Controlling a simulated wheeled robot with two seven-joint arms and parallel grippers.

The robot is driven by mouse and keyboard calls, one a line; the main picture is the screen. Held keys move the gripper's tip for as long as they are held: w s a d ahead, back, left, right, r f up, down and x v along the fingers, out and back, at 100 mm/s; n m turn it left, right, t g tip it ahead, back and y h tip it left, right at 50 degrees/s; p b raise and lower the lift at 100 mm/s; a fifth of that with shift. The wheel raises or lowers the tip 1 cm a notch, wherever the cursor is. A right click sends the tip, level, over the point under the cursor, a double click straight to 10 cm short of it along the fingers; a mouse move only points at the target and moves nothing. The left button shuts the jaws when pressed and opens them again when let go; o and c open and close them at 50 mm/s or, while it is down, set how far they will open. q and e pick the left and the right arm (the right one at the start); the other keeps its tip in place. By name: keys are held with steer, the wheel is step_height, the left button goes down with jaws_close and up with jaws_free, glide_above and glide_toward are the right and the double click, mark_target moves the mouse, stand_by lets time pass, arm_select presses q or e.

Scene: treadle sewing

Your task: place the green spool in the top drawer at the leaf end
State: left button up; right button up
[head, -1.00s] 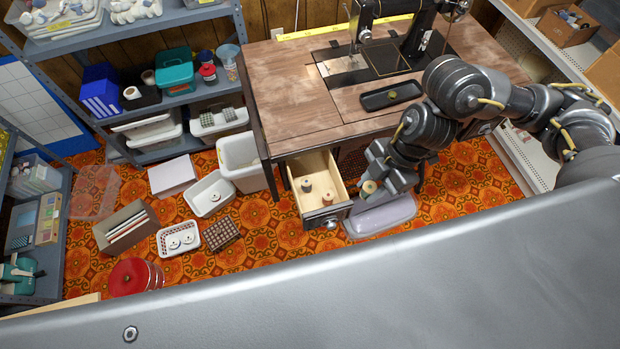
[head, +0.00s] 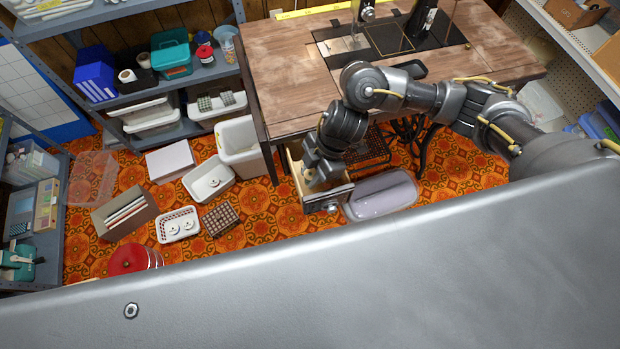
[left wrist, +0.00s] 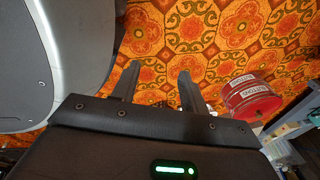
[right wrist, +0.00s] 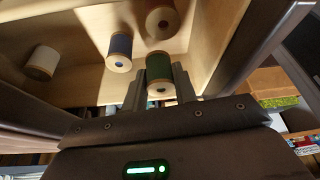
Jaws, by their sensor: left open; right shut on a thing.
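The open drawer (head: 338,195) of the sewing table has a pale wooden inside and a dark front with a round knob. My right gripper (head: 316,181) reaches down into it. In the right wrist view my right gripper (right wrist: 160,92) is shut on the green spool (right wrist: 159,76), inside the drawer's walls. A blue spool (right wrist: 120,50), a brown spool (right wrist: 161,20) and a pale spool (right wrist: 41,62) are near it. The arm hides most of the drawer's inside in the head view. My left gripper (left wrist: 157,86) is open and empty above the patterned floor.
The sewing table (head: 290,80) carries the machine and a dark tray (head: 411,69). A red tin (head: 134,259) is at the lower left.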

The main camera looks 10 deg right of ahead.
mark_target(309, 180)
steer(key=shift+a+f, duration=0.15)
steer(key=shift+f, duration=0.05)
arm_select(q)
steer(key=shift+w+d+r+b, duration=0.3)
steer(key=shift+w+d+b, duration=0.1)
steer(key=shift+w+d, duration=0.45)
arm_select(e)
steer(key=shift+w+a+f, duration=0.1)
steer(key=shift+f, duration=1.6)
arm_select(q)
steer(key=shift+w, duration=0.2)
arm_select(e)
steer(key=shift+f, duration=0.15)
steer(key=o, duration=0.7)
steer(key=shift+c, duration=0.2)
